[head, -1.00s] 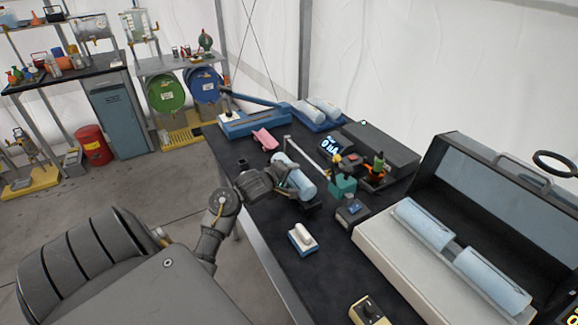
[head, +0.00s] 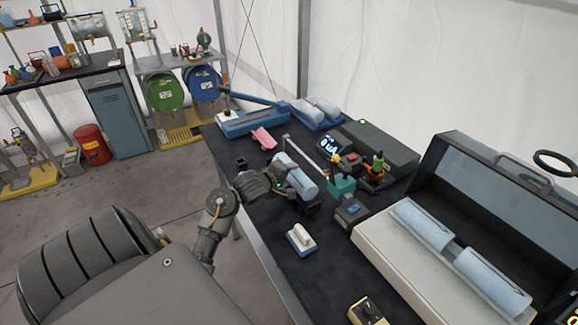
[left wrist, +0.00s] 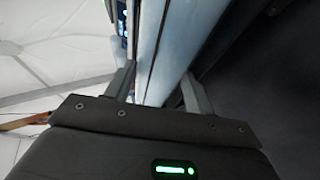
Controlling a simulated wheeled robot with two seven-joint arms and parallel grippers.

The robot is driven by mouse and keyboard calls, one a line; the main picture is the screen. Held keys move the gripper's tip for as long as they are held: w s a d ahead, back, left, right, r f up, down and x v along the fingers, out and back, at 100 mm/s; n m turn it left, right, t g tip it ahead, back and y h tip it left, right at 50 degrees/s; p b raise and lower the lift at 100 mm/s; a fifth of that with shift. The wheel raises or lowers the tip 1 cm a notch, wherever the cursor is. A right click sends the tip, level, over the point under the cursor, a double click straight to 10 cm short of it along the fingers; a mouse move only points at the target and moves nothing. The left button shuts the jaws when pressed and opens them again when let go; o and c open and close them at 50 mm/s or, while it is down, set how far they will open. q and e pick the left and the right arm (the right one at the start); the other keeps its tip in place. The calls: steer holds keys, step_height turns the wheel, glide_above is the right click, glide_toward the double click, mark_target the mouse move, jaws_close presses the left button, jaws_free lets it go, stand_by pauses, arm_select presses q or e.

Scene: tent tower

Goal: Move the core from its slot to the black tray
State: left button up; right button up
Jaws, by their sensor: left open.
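A pale blue cylindrical core (head: 298,176) lies on the dark bench, on or beside a black part whose shape is mostly hidden. My left gripper (head: 284,184) is at this core, on its near-left side. In the left wrist view, the pale core (left wrist: 166,50) runs between the two spread fingers of my left gripper (left wrist: 160,88). The fingers are open, and I cannot tell whether either touches the core. More cores lie in the open case (head: 424,222) and on the blue rack at the back (head: 318,110). I cannot clearly single out the black tray. My right gripper is not in view.
The open case (head: 385,245) fills the right of the bench (head: 275,245). A white-topped blue block (head: 300,239), a teal device (head: 342,186) and a small dark box (head: 351,209) stand close to the gripper. A pink item (head: 263,138) lies behind. The bench's near-left strip is mostly clear.

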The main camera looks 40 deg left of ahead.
arm_select(q)
steer(key=shift+o, duration=0.8)
steer(key=p+v, duration=0.2)
steer(key=v, duration=0.7)
steer(key=shift+s+r, duration=0.15)
steer(key=shift+s, duration=0.2)
steer(key=shift+s+d+r+p, duration=0.1)
steer(key=shift+s+r+p, duration=0.25)
steer(key=shift+s, duration=0.1)
steer(key=shift+w, duration=0.15)
